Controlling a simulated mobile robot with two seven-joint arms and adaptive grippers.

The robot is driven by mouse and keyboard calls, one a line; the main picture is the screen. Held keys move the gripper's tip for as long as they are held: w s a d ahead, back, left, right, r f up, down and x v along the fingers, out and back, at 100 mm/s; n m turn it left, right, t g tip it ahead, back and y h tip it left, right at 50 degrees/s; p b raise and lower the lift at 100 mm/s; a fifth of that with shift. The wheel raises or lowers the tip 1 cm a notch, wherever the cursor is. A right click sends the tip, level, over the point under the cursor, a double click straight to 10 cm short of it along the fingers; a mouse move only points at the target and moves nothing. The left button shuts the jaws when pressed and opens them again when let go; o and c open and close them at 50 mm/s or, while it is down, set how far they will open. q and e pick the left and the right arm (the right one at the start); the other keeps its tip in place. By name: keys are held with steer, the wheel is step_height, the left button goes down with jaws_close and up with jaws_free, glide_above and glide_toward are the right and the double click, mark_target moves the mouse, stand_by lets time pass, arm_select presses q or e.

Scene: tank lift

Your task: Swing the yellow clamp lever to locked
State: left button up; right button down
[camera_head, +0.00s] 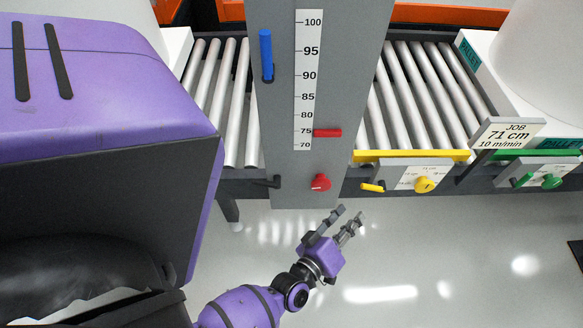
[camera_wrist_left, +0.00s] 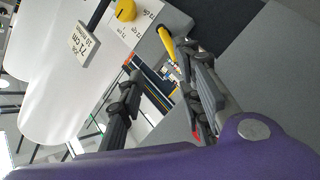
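The yellow clamp lever (camera_head: 372,187) is a short yellow handle at the left end of a small light panel (camera_head: 405,179) under the right conveyor. It also shows in the left wrist view (camera_wrist_left: 167,42), near the tip of one finger; I cannot tell whether they touch. A round yellow knob (camera_head: 424,185) sits on the same panel, right of the lever. My left gripper (camera_head: 349,216) is open and empty, its fingers spread, below and left of the lever in the head view. In the left wrist view the two fingers (camera_wrist_left: 162,66) stand apart. My right gripper is not in view.
A grey column (camera_head: 275,150) with a scale, a blue handle (camera_head: 266,55), a red pointer (camera_head: 327,133) and a red knob (camera_head: 321,182) stands left of the panel. A green lever (camera_head: 524,180) and knob (camera_head: 551,181) are further right. The floor in front is clear.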

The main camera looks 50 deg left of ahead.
mark_target(368, 187)
arm_select(q)
steer(key=w+a+f+n+y+b, duration=0.1)
steer(key=w+n+b, duration=0.1)
steer(key=w, duration=0.2)
steer(key=w+a+f+n+y+b, duration=0.1)
steer(key=w+a, duration=0.1)
steer(key=w, duration=0.3)
steer(key=w+a+f+n+y+b, duration=0.1)
steer(key=w+n+y+b, duration=0.1)
steer(key=w, duration=0.2)
steer(key=shift+w+a+n+b, duration=0.2)
steer(key=shift+a+n+b, duration=0.1)
steer(key=shift+b, duration=0.05)
jaws_close()
